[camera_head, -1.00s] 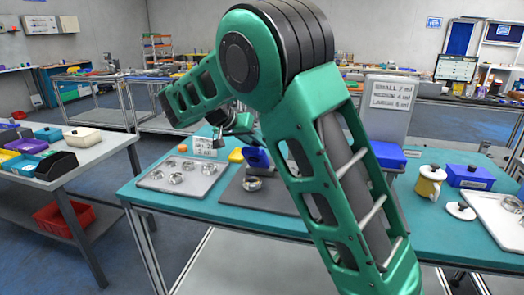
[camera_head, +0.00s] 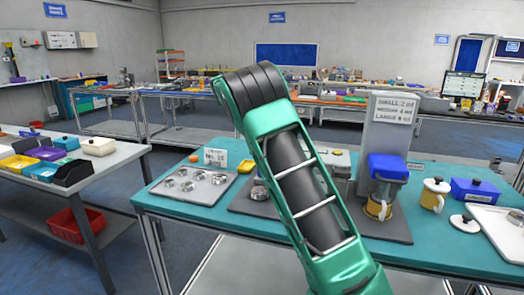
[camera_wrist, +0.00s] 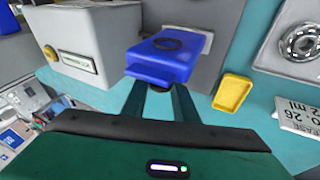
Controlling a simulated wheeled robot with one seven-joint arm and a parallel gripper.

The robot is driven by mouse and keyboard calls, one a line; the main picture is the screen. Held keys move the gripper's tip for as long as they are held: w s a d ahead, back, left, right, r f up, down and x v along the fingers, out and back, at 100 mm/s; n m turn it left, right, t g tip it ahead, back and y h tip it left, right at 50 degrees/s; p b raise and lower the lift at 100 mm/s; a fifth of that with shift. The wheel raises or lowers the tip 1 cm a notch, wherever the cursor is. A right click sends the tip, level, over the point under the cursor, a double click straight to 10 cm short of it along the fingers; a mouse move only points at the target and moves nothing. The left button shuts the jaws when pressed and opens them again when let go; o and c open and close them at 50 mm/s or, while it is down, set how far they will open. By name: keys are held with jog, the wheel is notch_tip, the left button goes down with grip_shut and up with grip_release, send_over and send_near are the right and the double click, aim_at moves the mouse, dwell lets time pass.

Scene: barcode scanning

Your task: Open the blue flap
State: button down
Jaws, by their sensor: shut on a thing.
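In the wrist view, the blue flap (camera_wrist: 165,55) is a chunky blue piece with a dark ring on its face, just beyond my fingertips. My gripper (camera_wrist: 158,88) has its two green fingers shut on the near edge of the flap. The exact contact is partly hidden by the flap itself. In the head view, my arm hides the gripper and this flap. How far the flap is swung cannot be told.
A pale grey box with a label (camera_wrist: 82,45) stands left of the flap. A yellow tray (camera_head: 246,166) and a plate with metal rings (camera_head: 190,187) lie left of my arm. A blue-topped dispenser (camera_head: 388,168), a yellow mug (camera_head: 433,197) and a blue box (camera_head: 475,190) stand right.

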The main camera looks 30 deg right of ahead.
jog(key=shift+w+f, duration=0.2)
jog(key=shift+f, duration=0.1)
jog(key=c, duration=1.5)
grip_release()
jog(key=shift+o, duration=0.2)
jog(key=v, duration=1)
jog(key=shift+w+r, duration=0.15)
jog(key=shift+r, duration=0.2)
jog(key=shift+a, duration=0.1)
